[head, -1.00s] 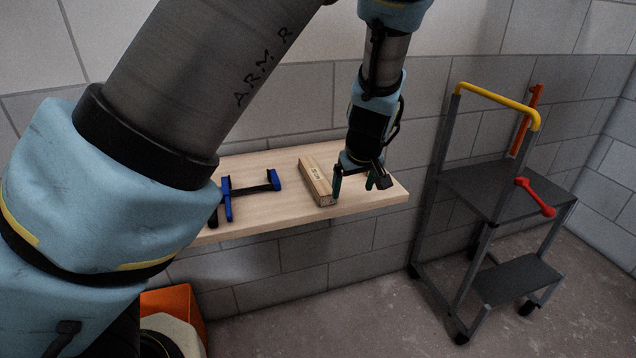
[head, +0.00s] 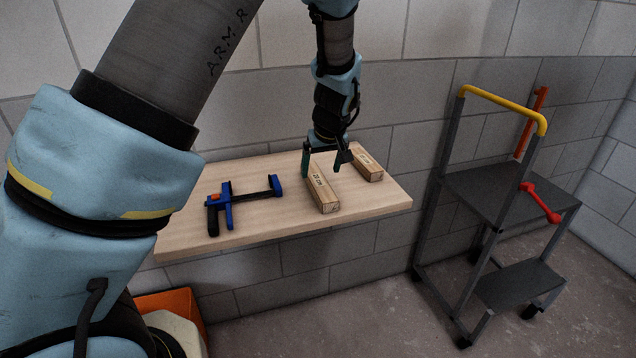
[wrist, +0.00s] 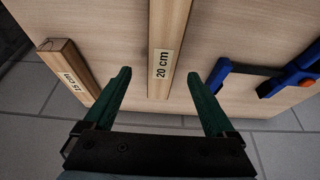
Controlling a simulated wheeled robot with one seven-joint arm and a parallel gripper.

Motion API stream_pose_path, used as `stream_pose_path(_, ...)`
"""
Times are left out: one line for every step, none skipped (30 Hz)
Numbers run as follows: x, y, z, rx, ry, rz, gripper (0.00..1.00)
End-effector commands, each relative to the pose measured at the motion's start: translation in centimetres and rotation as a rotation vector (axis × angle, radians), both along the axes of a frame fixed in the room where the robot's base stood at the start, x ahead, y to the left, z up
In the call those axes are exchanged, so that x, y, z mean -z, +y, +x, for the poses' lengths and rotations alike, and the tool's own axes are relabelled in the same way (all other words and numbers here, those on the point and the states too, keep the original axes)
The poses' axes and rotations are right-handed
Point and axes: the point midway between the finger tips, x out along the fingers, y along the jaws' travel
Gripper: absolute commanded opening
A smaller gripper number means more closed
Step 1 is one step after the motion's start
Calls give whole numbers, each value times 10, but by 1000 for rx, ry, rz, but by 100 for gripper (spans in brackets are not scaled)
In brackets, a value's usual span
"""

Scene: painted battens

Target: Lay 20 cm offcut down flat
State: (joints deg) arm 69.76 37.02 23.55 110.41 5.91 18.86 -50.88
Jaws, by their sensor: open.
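The 20 cm offcut (head: 323,193) is a pale wooden batten with a "20 cm" label. It lies lengthwise on the wooden shelf (head: 260,222), with its end face towards the front edge. My gripper (head: 321,171) points down over its far part, open and empty. In the wrist view the 20 cm offcut (wrist: 172,40) runs between my two open fingers (wrist: 158,73), with space on both sides. I cannot tell how far the fingertips are above the shelf.
A shorter offcut (head: 368,165), labelled 15 cm in the wrist view (wrist: 68,68), lies to the right. A blue and black clamp (head: 228,200) lies to the left. The shelf's front right is clear. A step stand (head: 500,195) with a yellow rail is at the right.

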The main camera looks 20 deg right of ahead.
Motion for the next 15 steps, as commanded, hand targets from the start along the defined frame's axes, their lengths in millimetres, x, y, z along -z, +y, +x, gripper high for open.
stream_pose_path(5, 3, 3, -3, 2, 5, 90)
stream_pose_path(8, 3, 4, -2, 2, 6, 90)
stream_pose_path(14, 4, 6, -2, 2, 6, 90)
stream_pose_path(18, 4, 7, -2, 3, 4, 90)
stream_pose_path(22, 3, 9, -1, 2, 5, 90)
stream_pose_path(26, 3, 11, -1, 1, 5, 90)
stream_pose_path(29, 2, 12, 0, 1, 3, 90)
stream_pose_path(31, 2, 12, 0, 1, 3, 90)
stream_pose_path(34, 2, 13, 0, 1, 3, 90)
stream_pose_path(35, 2, 14, -1, 1, 3, 90)
stream_pose_path(36, 2, 14, -1, 1, 3, 90)
stream_pose_path(37, 2, 14, -1, 0, 2, 90)
stream_pose_path(37, 2, 14, -1, 0, 2, 90)
stream_pose_path(37, 1, 14, 0, 0, 1, 90)
stream_pose_path(37, 1, 14, 0, 0, 1, 90)
